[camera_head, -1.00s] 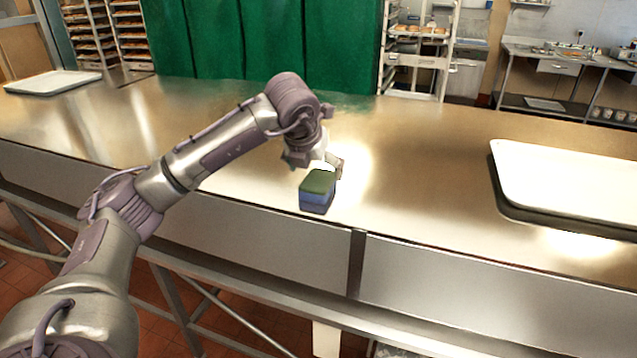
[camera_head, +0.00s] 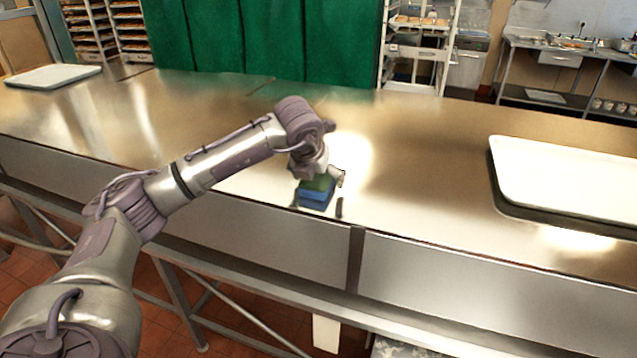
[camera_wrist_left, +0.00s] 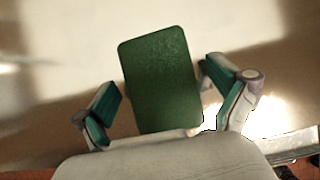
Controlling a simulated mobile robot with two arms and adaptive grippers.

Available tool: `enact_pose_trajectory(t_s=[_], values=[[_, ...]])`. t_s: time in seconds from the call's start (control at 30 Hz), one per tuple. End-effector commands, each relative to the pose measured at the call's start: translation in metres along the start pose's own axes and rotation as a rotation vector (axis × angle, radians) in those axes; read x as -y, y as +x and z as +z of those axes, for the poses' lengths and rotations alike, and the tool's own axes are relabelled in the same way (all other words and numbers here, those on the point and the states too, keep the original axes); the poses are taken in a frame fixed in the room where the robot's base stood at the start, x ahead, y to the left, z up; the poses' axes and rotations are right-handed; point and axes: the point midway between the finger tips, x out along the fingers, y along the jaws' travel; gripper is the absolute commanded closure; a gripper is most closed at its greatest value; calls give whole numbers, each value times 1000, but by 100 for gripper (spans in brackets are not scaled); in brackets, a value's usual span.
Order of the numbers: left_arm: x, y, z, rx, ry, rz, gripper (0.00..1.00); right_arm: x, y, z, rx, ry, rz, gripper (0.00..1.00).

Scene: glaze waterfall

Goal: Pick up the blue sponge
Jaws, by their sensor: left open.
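The blue sponge (camera_head: 316,197) lies on the metal counter near its front edge, with a green top layer. In the left wrist view its green top (camera_wrist_left: 162,80) shows between the fingers, slightly tilted. My left gripper (camera_head: 319,205) is right above and around the sponge, pointing down, with one finger on each side. In the left wrist view the open fingers (camera_wrist_left: 162,98) stand apart from the sponge, with a gap on both sides. My right gripper is not in view.
The metal counter (camera_head: 420,150) is clear around the sponge. A large white tray (camera_head: 570,180) lies at the right, and another tray (camera_head: 52,77) at the far left. A green curtain (camera_head: 270,40) hangs behind the counter.

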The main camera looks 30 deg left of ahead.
Motion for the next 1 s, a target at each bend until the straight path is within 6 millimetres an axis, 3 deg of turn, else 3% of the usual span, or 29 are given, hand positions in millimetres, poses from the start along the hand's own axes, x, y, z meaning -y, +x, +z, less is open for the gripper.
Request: enact_pose_trajectory(t_s=[0.6, 0.87, 1.0], values=[[0, 2, -1, 0, 0, 0, 3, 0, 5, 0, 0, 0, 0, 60], [0, 3, -2, 0, 0, 0, 45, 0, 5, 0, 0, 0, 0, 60], [0, 3, -2, 0, 0, 0, 45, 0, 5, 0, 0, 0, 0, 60]])
